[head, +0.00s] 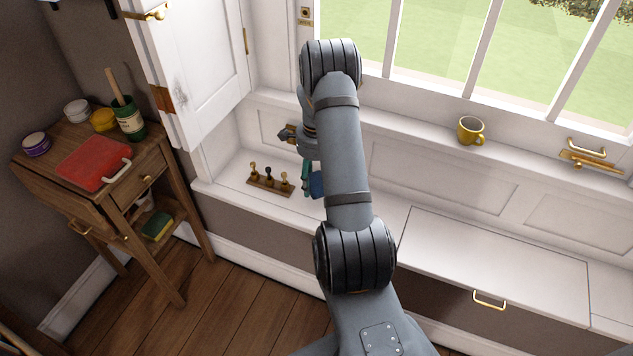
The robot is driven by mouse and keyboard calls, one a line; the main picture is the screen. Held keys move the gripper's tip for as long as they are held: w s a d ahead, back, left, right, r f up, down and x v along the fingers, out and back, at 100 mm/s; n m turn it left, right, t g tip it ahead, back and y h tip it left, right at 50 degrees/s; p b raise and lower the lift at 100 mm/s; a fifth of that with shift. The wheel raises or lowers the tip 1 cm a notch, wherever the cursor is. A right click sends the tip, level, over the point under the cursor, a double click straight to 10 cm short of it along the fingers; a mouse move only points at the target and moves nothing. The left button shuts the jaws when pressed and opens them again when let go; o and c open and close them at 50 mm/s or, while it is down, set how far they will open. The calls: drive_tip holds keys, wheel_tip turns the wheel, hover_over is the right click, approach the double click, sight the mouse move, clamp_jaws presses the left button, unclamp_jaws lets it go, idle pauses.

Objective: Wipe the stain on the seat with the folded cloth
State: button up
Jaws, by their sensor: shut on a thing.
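My gripper (307,176) is low over the white window seat (225,183), left of the middle of the head view. It is mostly hidden behind my forearm; a teal strip shows at its left side. A small blue patch beside it, which I take for the folded cloth (317,186), shows at the arm's edge. The gripper is shut on it. I cannot tell whether the cloth touches the seat. No stain shows on the visible part of the seat; the area behind my arm is hidden.
A yellow mug (471,130) is on the sill. The seat's lid (490,262) at right is clear.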

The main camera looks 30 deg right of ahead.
drive_tip(key=shift+r+p, duration=1.05)
drive_tip(key=shift+r, duration=0.8)
